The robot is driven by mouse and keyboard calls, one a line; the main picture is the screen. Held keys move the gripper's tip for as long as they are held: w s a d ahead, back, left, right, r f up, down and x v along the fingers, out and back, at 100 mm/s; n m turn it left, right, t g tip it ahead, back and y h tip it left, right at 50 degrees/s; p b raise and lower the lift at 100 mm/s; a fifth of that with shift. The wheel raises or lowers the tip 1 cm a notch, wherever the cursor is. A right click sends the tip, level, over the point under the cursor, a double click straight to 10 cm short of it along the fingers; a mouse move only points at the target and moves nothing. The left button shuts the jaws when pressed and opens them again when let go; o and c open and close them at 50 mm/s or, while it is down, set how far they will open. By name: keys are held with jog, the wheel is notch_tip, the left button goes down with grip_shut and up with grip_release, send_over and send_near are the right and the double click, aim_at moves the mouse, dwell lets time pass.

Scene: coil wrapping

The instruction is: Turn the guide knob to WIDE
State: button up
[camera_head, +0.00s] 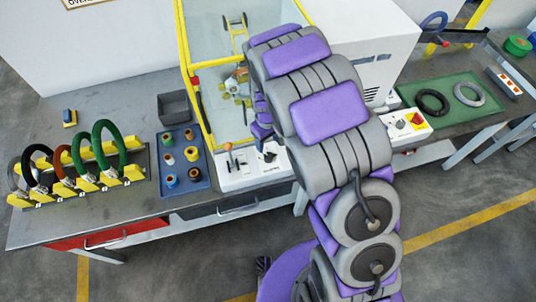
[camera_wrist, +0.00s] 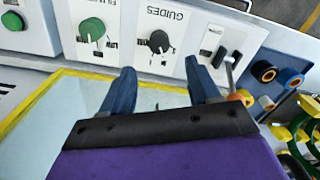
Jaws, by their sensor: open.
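The guide knob (camera_wrist: 160,42) is a round black knob on a white panel, under an upside-down GUIDES label (camera_wrist: 165,14) in the wrist view. A thin pointer mark shows by its lower edge; the small position words around it are too blurred to read surely. My gripper (camera_wrist: 160,67) is open, with two blue fingers apart and nothing between them. The knob lies just beyond the fingertips, roughly centred between them; I see no contact. In the head view the control panel (camera_head: 240,172) shows below my arm, which hides much of the gripper and part of the panel.
A green knob (camera_wrist: 92,29) is left of the guide knob, and a lever (camera_wrist: 229,66) stands right of it, close to the right finger. A yellow-framed clear enclosure (camera_head: 213,100) rises behind the panel. A blue spool tray (camera_head: 200,184) sits beside it.

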aim_at(268, 155)
notch_tip(268, 155, down, 9)
jog(key=shift+f+b, duration=0.1)
jog(key=shift+b, duration=0.4)
jog(key=c, duration=1)
